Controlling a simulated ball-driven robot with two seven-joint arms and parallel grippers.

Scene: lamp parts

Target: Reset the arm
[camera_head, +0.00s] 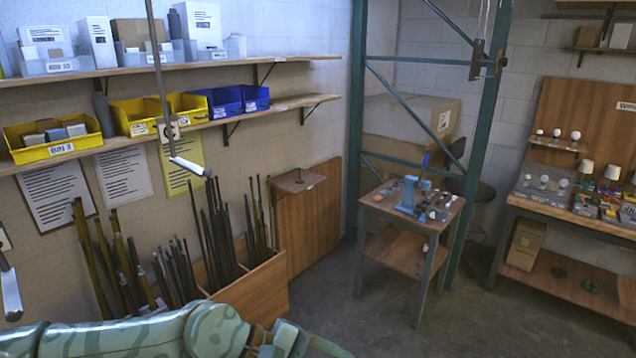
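A mottled green arm of mine crosses the bottom left of the head view, coming in from the left edge. A brass-coloured joint shows near its right end. The arm runs out of the picture at the bottom, and no gripper fingers of it can be seen. My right arm and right gripper are not in the picture. No lamp part is held in view.
A small workbench (408,248) with a blue tool (411,190) stands mid-right. Wooden bins (262,283) with upright rods stand at the left wall below shelves. A lamp bench (570,215) is at right. Grey floor (350,320) lies clear between.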

